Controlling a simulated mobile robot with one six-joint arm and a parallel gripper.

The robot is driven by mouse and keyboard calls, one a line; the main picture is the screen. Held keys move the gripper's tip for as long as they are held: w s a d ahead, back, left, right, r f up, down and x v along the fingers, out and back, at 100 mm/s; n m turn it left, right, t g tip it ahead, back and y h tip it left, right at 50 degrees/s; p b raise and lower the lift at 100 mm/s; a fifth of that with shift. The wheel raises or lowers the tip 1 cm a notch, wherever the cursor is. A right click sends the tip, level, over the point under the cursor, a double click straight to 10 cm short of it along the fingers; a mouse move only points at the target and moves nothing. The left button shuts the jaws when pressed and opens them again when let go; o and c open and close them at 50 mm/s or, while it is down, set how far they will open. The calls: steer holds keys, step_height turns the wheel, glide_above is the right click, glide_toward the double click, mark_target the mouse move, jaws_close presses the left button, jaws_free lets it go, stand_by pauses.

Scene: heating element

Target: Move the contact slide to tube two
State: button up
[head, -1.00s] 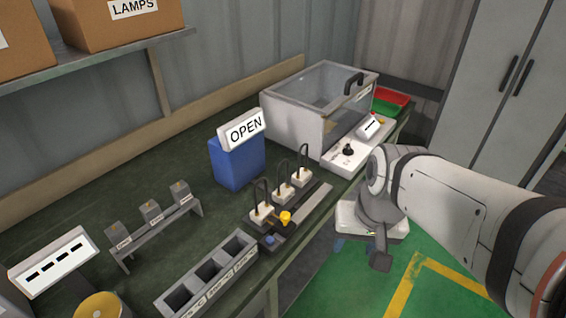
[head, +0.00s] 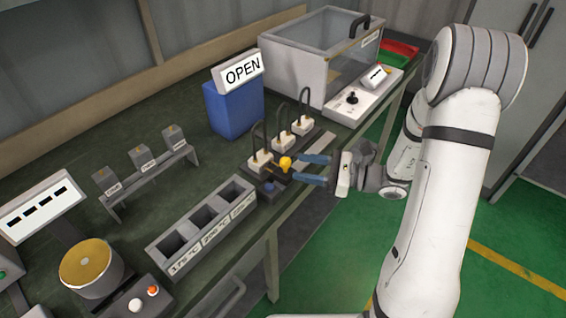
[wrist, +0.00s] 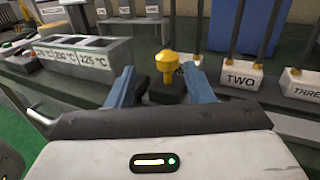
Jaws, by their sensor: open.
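The contact slide is a dark block with a yellow knob (head: 285,163) on a rail; the knob also shows in the wrist view (wrist: 180,64). It sits in front of the nearest of three white tube bases, whose label it partly hides. Tube two (head: 282,142) is the middle base; its TWO label is clear in the wrist view (wrist: 240,77). Tube three (head: 302,125) stands beyond it. My gripper (head: 301,168) is open, its blue fingers pointing at the knob. In the wrist view (wrist: 161,76) the knob appears between and just ahead of the fingertips; I see no contact.
A grey bin (head: 203,232) with temperature labels stands left of the rail. A blue block with an OPEN sign (head: 238,75) is behind the tubes. A clear-sided box (head: 318,60) and a control panel (head: 356,99) are at the far end. Tall black loops rise from the tube bases.

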mark_target(279, 170)
steer(key=shift+m+t, duration=0.3)
steer(key=x, duration=0.7)
steer(key=shift+w+a+f, duration=0.15)
steer(key=shift+w+a, duration=0.1)
steer(key=shift+w, duration=0.1)
jaws_close()
